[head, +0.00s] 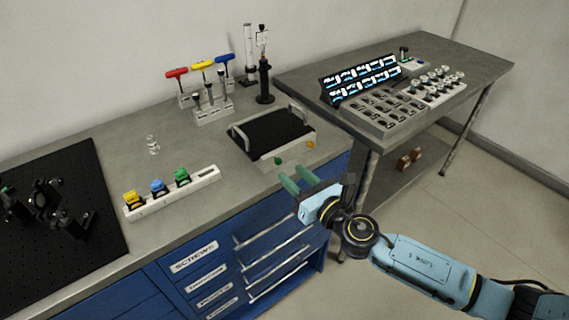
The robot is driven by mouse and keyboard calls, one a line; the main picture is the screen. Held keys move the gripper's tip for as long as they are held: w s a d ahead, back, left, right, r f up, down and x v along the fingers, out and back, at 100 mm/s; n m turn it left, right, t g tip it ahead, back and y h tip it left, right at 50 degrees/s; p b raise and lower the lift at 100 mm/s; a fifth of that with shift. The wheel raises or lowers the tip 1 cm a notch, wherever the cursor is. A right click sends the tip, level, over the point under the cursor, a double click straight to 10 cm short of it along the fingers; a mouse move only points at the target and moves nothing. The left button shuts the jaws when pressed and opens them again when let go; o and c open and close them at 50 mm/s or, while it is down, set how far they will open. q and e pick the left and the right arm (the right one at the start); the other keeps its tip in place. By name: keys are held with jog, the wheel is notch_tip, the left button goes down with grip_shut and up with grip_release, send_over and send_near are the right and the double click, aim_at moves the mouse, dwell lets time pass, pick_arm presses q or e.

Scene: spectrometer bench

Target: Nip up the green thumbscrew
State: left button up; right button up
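The green thumbscrew (278,160) is a small green knob on the front face of a pale box with a black top (262,161). A yellow-orange knob (310,144) sits on the same face, further right. My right gripper (290,171) is just in front of and below the green thumbscrew, at the bench's front edge. Its two green fingers are apart with nothing visible between them, and it looks separate from the thumbscrew. My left gripper is not in view.
Silver handles (302,116) stand on the box. A white rack (204,185) with yellow, blue and green pieces lies to the left. T-handled drivers (202,66) stand behind. A second table (480,65) stands at right.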

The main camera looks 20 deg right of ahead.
aim_at(280, 163)
jog(key=shift+x, duration=2.25)
jog(key=shift+c, duration=0.3)
grip_shut()
